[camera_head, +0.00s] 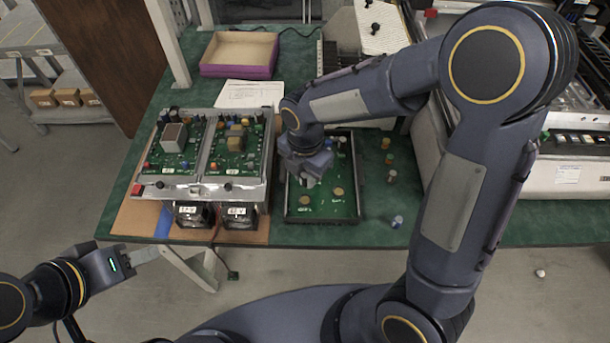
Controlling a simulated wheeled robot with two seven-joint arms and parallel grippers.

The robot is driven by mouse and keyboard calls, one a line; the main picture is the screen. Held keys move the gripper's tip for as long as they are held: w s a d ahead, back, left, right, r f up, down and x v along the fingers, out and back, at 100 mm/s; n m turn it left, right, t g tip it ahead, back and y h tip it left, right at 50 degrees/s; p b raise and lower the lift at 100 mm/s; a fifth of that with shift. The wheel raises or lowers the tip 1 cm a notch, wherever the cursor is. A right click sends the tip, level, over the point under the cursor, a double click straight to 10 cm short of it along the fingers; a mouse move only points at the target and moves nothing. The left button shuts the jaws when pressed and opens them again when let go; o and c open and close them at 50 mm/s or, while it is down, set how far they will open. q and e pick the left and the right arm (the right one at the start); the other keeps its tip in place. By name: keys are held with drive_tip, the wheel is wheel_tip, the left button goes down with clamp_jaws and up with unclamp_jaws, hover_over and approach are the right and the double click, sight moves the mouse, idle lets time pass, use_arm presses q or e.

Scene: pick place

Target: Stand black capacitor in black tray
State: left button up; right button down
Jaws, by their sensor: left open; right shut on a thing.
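The black tray (322,219) lies on the green table, with a dark rim and a green floor. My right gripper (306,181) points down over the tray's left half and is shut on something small. The held thing is mostly hidden by the gripper, so I cannot make out the black capacitor or whether it touches the tray floor. My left gripper (146,255) is open and empty at the lower left, off the table's front edge and well away from the tray.
Two round tan pieces (338,191) lie in the tray. Several small cylindrical parts, including a blue-and-white one (397,221), stand on the table right of it. A metal-framed circuit board unit (200,185) is to its left. A purple-edged box (238,70) sits behind.

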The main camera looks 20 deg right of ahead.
drive_tip(key=b, duration=0.4)
hover_over(305, 200)
drive_tip(key=shift+f, duration=2.8)
drive_tip(key=shift+f+b, duration=0.35)
drive_tip(key=shift+b, duration=0.05)
drive_tip(key=shift+f+b, duration=0.35)
drive_tip(key=shift+f, duration=0.3)
drive_tip(key=c, duration=1.2)
unclamp_jaws()
drive_tip(key=c, duration=0.3)
drive_tip(key=shift+r, duration=0.1)
drive_tip(key=shift+c, duration=0.2)
drive_tip(key=shift+r+p, duration=3.1)
drive_tip(key=shift+r, duration=0.4)
